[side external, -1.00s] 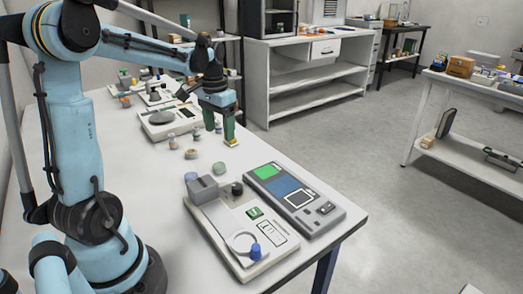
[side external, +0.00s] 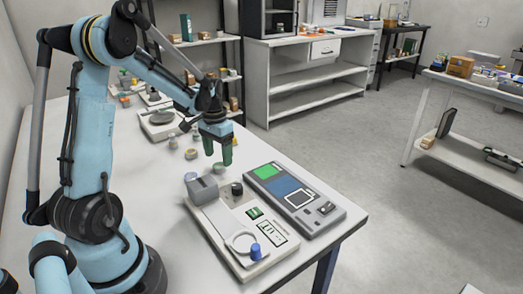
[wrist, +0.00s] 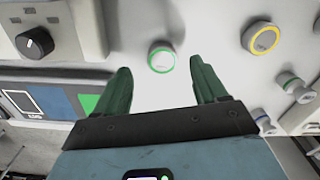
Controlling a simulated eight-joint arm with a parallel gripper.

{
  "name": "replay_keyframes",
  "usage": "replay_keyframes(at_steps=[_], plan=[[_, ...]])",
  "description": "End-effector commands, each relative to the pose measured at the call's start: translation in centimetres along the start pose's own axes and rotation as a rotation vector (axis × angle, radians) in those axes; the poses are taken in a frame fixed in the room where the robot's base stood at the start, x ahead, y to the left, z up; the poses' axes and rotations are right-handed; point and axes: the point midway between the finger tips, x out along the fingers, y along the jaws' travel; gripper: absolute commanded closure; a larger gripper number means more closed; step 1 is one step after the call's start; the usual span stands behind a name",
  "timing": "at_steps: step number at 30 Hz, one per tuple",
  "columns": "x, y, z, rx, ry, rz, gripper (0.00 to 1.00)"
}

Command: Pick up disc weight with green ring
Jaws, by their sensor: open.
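The disc weight with a green ring (wrist: 162,58) lies on the white table between and just beyond my open fingers in the wrist view. In the side view the disc (side external: 219,168) is below my fingertips and partly hidden by them. My gripper (side external: 217,162) points down above it with its two green fingers apart. In the wrist view my gripper (wrist: 160,82) is empty. I cannot tell how high the fingertips are above the disc.
A disc with a yellow ring (wrist: 264,39) lies nearby, with small knobbed weights (wrist: 290,82) beyond. A device with a black knob (wrist: 35,43) and a grey panel with green and blue areas (side external: 290,192) stand close by. A round-plate scale (side external: 160,118) is farther back.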

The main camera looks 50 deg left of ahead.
Motion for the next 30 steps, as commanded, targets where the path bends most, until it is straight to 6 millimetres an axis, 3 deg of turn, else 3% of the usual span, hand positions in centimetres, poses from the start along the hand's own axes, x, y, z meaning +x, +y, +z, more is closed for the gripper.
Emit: replay_keyframes(at_steps=[6, 16, 30], plan=[[2.8, -0.3, -0.1, -0.001, 0.0, 0.0, 0.29], [3.4, -0.3, -0.1, 0.0, 0.0, 0.0, 0.29], [3.4, -0.3, -0.1, 0.0, 0.0, 0.0, 0.96]])
